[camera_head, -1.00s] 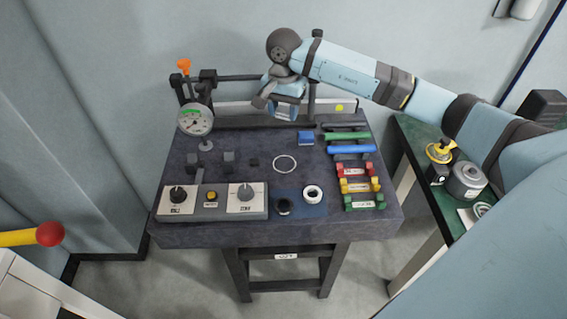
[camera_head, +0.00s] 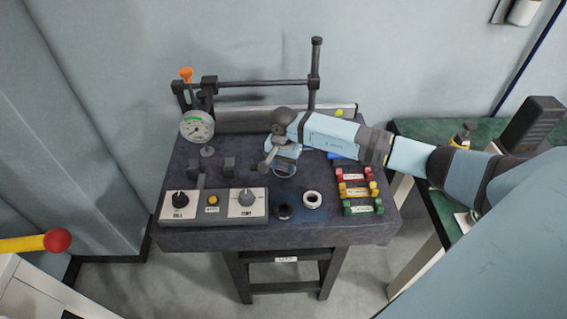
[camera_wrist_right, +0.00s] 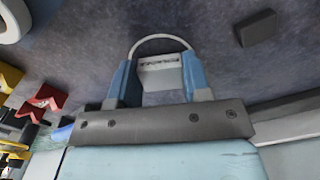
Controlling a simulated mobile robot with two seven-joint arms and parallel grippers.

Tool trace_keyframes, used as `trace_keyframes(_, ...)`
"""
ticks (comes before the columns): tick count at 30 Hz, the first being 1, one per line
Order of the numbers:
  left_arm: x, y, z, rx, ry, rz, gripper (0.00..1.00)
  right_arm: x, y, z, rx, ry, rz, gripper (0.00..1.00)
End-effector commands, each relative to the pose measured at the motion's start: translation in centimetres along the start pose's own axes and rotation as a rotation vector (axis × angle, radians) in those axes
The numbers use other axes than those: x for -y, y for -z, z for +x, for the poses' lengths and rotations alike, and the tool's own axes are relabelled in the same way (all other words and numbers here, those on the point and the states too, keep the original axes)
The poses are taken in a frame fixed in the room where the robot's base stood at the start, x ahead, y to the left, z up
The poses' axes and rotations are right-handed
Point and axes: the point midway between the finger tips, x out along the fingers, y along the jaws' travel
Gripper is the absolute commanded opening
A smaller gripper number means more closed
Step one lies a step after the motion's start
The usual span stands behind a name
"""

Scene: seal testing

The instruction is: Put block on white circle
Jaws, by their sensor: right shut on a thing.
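My right gripper (camera_head: 284,164) points down over the middle of the dark test table. In the right wrist view its two blue fingers (camera_wrist_right: 159,82) are shut on a block (camera_wrist_right: 159,75) with a pale face and small dark lettering. The white circle (camera_wrist_right: 158,37) is a thin ring on the tabletop; its far arc shows just beyond the fingers and block, and the rest is hidden. The block lies over the ring's area; I cannot tell whether it touches the table. My left gripper is not in view.
A dark block (camera_wrist_right: 257,27) sits near the ring. A white round ring (camera_head: 312,200) and a dark ring (camera_head: 283,212) lie in front. The knob panel (camera_head: 213,206) and gauge (camera_head: 197,126) are left; red, yellow and green clamps (camera_head: 358,190) stand right.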

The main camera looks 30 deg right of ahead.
Motion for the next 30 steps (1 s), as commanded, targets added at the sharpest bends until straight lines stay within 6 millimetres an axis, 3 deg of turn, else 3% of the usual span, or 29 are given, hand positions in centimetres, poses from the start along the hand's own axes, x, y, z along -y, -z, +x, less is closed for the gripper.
trace_keyframes(11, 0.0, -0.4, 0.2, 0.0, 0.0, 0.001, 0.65, 0.0, 0.1, 0.6, -0.002, 0.002, 0.0, 0.15)
trace_keyframes(12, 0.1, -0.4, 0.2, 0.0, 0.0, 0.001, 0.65, 0.0, 0.1, 0.6, -0.002, 0.001, 0.0, 0.46)
trace_keyframes(15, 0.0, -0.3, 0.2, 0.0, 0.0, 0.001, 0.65, 0.0, 0.1, 0.5, -0.001, 0.001, 0.0, 0.69)
trace_keyframes(25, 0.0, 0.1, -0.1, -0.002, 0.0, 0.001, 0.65, 0.0, 0.0, 0.2, -0.001, 0.001, 0.0, 0.7)
trace_keyframes(30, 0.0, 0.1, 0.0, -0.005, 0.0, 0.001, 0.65, 0.1, 0.2, -1.8, -0.005, 0.004, -0.001, 0.7)
